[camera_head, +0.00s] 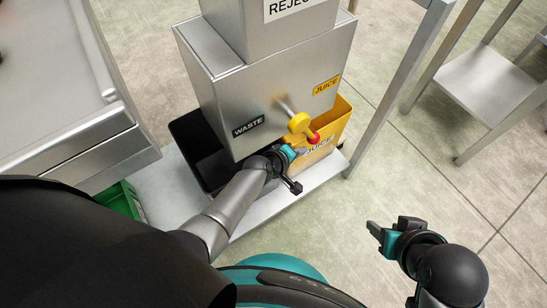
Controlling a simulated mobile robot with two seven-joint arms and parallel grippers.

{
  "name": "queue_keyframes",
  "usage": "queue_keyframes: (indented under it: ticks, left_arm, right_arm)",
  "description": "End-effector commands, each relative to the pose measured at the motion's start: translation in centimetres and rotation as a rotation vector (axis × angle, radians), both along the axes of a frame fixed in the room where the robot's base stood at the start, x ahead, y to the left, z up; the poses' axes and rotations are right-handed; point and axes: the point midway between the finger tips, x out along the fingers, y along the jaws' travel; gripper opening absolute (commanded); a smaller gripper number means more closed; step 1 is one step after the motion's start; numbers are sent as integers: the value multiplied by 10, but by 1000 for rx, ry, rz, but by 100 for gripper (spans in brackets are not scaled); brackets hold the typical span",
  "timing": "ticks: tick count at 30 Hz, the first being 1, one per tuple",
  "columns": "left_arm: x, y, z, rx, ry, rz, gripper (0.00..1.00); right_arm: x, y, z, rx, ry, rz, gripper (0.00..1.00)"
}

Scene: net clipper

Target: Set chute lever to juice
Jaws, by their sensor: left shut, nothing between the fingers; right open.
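The chute lever (299,123) sticks out from the front of the steel chute box (240,85). It has a metal shaft, a yellow body and a red knob (314,138) that points down and to the right in the picture. A black WASTE label (248,126) is on the left of the box front and a yellow JUICE label (326,85) on the right. My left gripper (302,151) is shut and empty, just below and left of the red knob; I cannot tell whether they touch. My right gripper (376,231) is open and empty above the floor at lower right.
A yellow juice bin (336,122) stands under the right side of the box, a black bin (186,130) under the left. Both are on a pale shelf (262,212) with a frame post (405,85) at right. A green crate (120,198) is at left.

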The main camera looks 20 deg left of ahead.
Motion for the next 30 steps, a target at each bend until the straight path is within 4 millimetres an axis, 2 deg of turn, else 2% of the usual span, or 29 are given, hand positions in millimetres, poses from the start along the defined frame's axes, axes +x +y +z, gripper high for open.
queue_keyframes:
  ticks: [14, 30]
  left_arm:
    - [3, -3, 2, 0, -1, 0, 0]
    - [0, -4, -3, -1, 1, 0, 0]
  right_arm:
    - [-4, -4, 1, -11, 25, -6, 50]
    - [2, -2, 2, -2, -4, -6, 50]
